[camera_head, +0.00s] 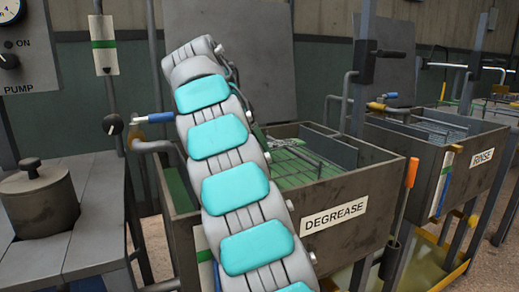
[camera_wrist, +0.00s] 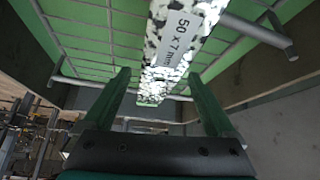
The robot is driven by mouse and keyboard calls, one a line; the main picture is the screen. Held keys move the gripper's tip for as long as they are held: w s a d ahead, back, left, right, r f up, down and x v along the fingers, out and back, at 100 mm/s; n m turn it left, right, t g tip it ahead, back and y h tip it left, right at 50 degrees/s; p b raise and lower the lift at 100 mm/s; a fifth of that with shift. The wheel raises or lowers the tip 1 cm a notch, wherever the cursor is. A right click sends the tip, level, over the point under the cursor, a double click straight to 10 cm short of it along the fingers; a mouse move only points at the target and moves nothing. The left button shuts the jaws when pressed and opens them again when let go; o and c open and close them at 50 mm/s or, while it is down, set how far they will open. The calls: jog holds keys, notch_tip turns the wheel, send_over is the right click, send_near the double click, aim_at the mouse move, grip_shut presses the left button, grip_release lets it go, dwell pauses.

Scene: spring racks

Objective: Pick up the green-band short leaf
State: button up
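In the wrist view a flat bar with a black-and-white speckled face (camera_wrist: 166,62) and a label reading "50 x 7 mm" runs from the top edge down toward my fingers. Its lower end looks greenish, but I cannot tell whether that is a painted band. My gripper (camera_wrist: 158,80) is open, with one dark green finger on each side of the bar's lower end and visible gaps between. I see no contact. In the head view my arm hides the gripper, and I cannot pick out the bar there.
The DEGREASE tank (camera_head: 345,217), with a wire rack over green inside, stands beside my arm. The RINSE tank (camera_head: 484,170) is to its right. A lidded round pot (camera_head: 40,204) stands on a bench at left. In the wrist view, a green grid (camera_wrist: 95,35) lies behind the bar.

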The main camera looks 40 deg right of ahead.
grip_shut()
dwell(0.5)
